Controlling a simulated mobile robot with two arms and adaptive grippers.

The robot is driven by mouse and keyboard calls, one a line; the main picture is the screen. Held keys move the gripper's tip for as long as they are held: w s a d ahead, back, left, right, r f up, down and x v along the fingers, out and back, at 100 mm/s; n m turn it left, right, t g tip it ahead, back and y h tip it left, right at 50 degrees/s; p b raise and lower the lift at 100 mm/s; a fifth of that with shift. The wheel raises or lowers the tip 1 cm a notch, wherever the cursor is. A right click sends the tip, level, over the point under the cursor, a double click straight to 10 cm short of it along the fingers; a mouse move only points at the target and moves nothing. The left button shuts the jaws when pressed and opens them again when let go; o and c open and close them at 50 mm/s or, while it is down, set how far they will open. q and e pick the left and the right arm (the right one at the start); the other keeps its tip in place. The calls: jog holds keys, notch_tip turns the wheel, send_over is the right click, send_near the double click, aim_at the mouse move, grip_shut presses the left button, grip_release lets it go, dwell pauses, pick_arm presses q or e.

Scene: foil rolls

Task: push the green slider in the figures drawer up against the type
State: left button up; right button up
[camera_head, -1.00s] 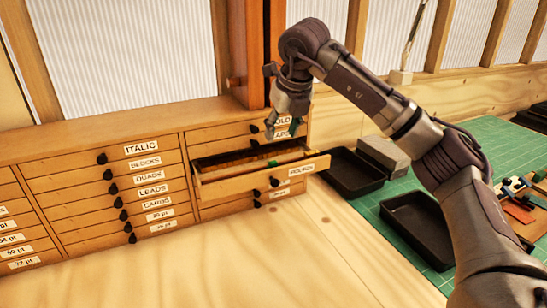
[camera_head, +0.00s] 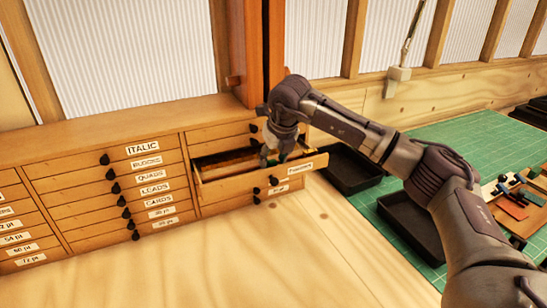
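The figures drawer (camera_head: 238,187) is pulled out of the wooden cabinet, and its open top shows a long tray inside. My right gripper (camera_head: 273,157) points down into the right part of this drawer, with its arm coming in from the right. A bit of the green slider (camera_head: 272,162) shows at the fingertips; the gripper hides most of it. I cannot tell whether the fingers touch the slider or how far apart they are. The type in the drawer is too small to make out. My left gripper is not in view.
Closed, labelled drawers with dark knobs (camera_head: 114,189) fill the cabinet (camera_head: 110,130). A wooden post (camera_head: 273,55) rises behind the open drawer. Black trays (camera_head: 352,170) lie to the right by a green mat (camera_head: 478,150). The wooden top (camera_head: 240,255) in front is clear.

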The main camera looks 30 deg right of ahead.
grip_shut()
jog(key=shift+d+b, duration=0.45)
jog(key=shift+d, duration=1.7)
jog(key=shift+s, duration=0.1)
jog(key=shift+o, duration=1)
grip_release()
jog(key=shift+a, duration=0.15)
jog(key=v, duration=1.2)
jog(key=shift+r, duration=0.1)
